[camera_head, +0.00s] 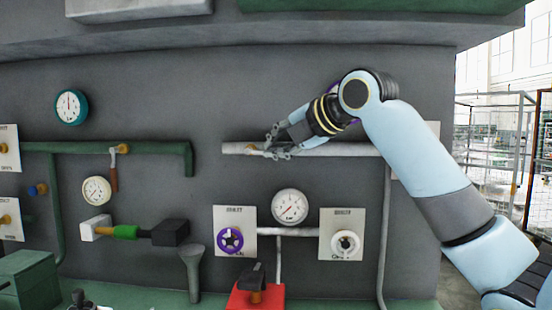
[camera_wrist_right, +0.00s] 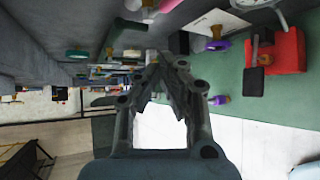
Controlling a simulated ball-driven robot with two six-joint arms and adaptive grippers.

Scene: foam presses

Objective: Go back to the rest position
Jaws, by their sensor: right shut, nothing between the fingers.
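My right gripper (camera_head: 275,144) is in front of the upper white pipe (camera_head: 345,149) on the grey machine wall, to the right of the green pipe. Its fingers are closed together with nothing between them. The right wrist view also shows the right gripper (camera_wrist_right: 160,75) with its tips together, the floor and green base behind it. Whether it touches the pipe I cannot tell. My right arm reaches in from the lower right of the head view. My left gripper is in neither view.
Below the gripper are a gauge (camera_head: 290,206), a purple knob (camera_head: 230,240), a white knob (camera_head: 345,243) and a red block (camera_head: 255,297). A green pipe (camera_head: 150,147) and teal gauge (camera_head: 71,107) are at left. Wire cages (camera_head: 495,150) stand at far right.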

